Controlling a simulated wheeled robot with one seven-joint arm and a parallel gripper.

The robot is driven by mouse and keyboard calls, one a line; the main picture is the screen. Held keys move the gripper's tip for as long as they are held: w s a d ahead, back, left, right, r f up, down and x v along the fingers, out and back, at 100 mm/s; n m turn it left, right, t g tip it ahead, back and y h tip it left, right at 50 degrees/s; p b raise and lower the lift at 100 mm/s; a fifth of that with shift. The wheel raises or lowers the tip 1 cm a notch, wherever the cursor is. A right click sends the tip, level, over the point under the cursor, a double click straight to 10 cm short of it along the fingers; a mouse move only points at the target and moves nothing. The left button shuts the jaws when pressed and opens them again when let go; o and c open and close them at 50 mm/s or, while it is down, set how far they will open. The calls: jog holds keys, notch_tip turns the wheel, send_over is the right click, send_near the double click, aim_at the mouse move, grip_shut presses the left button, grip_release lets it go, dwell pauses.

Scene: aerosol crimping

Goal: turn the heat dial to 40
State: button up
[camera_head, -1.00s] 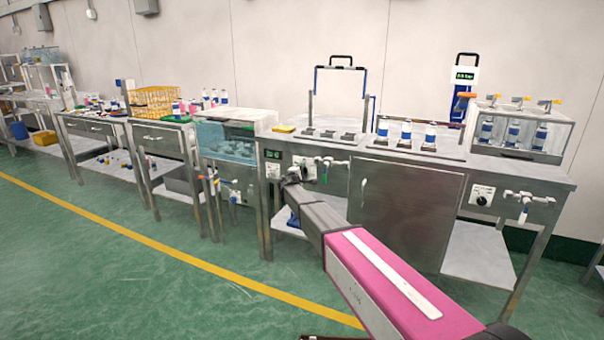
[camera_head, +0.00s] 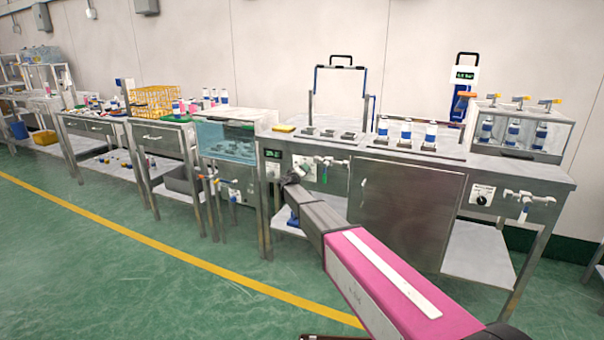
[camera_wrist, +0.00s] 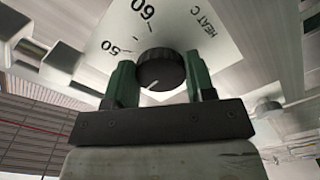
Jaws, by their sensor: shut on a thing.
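The heat dial is a black ribbed knob (camera_wrist: 160,70) on a white plate (camera_wrist: 185,25) marked "HEAT C", with 50 and 60 readable in the wrist view. My gripper (camera_wrist: 155,80) is shut on the knob, one green finger on each side. The knob's pale pointer line slants toward the lower left of the wrist view, away from 60 and past 50. The marks beyond 50 are hidden by the finger. In the head view my gripper (camera_head: 291,178) is at the front panel and hides the dial.
A small green display (camera_head: 272,154) sits left of the dial. A valve with pipes (camera_head: 328,165) is just right of my gripper. A second dial (camera_head: 482,199) is at the panel's far right. Bottles (camera_head: 406,132) stand on the bench top.

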jog(key=shift+m, duration=0.4)
jog(key=o, duration=0.9)
jog(key=v, duration=1.1)
